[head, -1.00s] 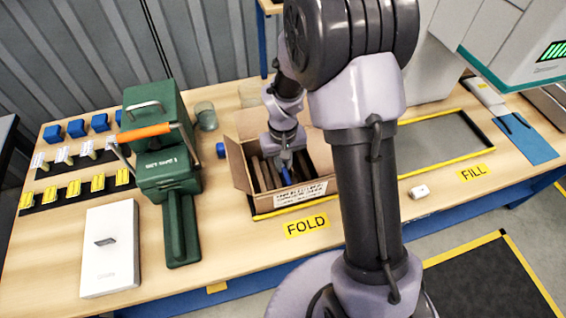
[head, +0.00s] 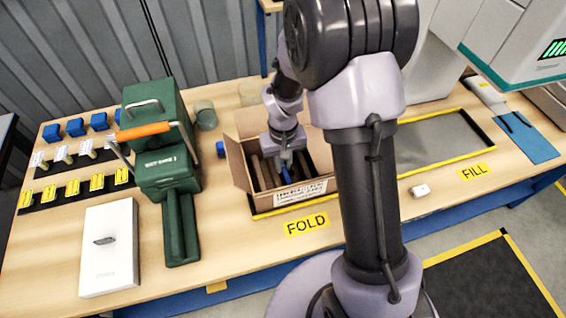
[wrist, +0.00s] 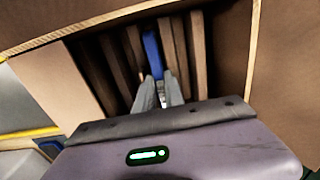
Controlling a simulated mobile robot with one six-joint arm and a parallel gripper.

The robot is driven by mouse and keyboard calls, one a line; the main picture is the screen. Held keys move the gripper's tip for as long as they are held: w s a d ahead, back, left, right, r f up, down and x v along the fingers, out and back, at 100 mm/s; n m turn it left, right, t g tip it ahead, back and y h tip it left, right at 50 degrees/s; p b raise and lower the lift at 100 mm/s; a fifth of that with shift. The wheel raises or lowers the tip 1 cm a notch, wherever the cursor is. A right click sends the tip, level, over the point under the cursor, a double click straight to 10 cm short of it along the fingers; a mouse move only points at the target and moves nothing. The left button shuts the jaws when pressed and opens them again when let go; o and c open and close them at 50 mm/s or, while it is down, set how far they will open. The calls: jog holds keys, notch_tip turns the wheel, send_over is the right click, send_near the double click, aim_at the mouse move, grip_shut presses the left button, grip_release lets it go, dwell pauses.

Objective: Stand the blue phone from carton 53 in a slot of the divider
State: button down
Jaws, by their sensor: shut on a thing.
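An open brown carton (head: 238,165) stands in the yellow-edged FOLD area, with a printed label on its front that I cannot read clearly. Brown divider slats (wrist: 194,50) run side by side inside it. The blue phone (wrist: 152,50) stands on edge between the slats, near the middle; a bit of it shows in the head view (head: 287,177). My gripper (wrist: 161,82) reaches into the carton and is shut on the blue phone's near end. The phone's lower part is hidden in the slot.
Left of the carton are a green machine (head: 166,168) with an orange handle, a glass jar (head: 205,116) and a white box (head: 110,250). A small white object (head: 420,191) lies right of my arm. The grey FILL area (head: 440,145) looks clear.

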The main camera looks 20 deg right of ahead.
jog(key=c, duration=1.3)
grip_release()
jog(key=shift+c, duration=0.2)
jog(key=shift+r, duration=0.1)
notch_tip(320, 180, up, 17)
jog(key=p, duration=0.6)
jog(key=shift+r, duration=0.15)
notch_tip(320, 180, up, 7)
jog(key=p, duration=0.6)
